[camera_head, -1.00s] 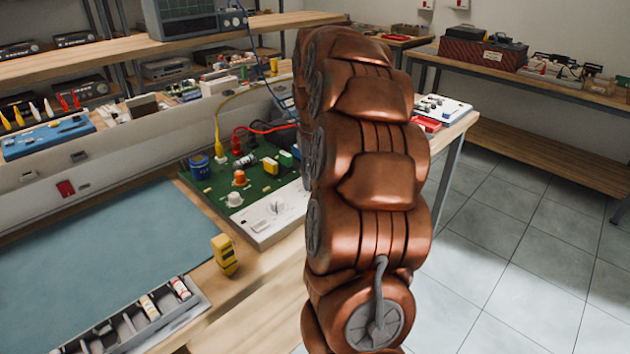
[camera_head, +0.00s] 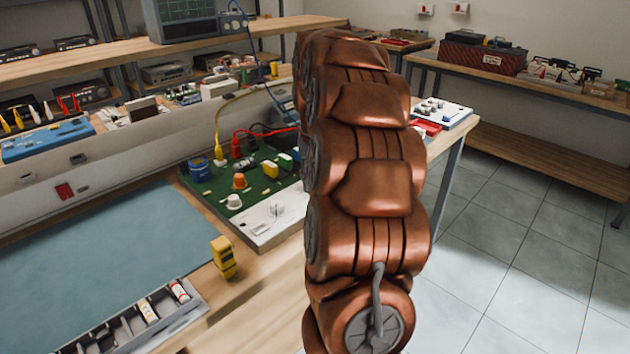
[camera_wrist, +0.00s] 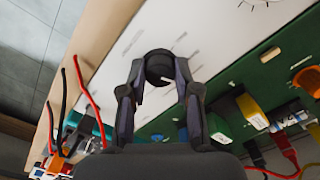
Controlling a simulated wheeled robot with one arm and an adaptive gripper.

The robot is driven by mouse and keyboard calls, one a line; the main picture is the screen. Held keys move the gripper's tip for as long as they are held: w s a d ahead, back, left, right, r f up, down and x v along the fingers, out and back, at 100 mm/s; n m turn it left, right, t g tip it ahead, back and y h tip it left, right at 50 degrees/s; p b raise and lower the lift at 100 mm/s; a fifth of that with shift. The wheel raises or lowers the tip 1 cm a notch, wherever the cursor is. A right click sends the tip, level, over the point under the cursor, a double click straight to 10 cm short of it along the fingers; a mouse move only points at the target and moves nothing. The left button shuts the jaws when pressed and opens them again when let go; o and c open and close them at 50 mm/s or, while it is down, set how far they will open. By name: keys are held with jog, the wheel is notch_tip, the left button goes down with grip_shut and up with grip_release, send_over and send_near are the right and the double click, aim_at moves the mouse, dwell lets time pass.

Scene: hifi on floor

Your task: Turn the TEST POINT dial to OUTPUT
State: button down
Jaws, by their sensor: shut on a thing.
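In the wrist view a round black dial (camera_wrist: 159,64) stands on a white panel (camera_wrist: 120,50). My gripper (camera_wrist: 160,78) has its two fingers closed on opposite sides of this dial. A small light mark shows on the dial, but the printing around it is too small to read, so I cannot tell which position it points to. In the head view the white panel (camera_head: 262,232) borders a green circuit board (camera_head: 215,190). My arm hides the gripper and the dial there.
Red and yellow leads (camera_head: 217,140) rise from the board. Open tiled floor (camera_head: 530,270) lies to the right.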

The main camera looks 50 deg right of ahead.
jog(key=c, duration=0.8)
grip_release()
jog(key=shift+r, duration=6)
jog(key=shift+d, duration=0.1)
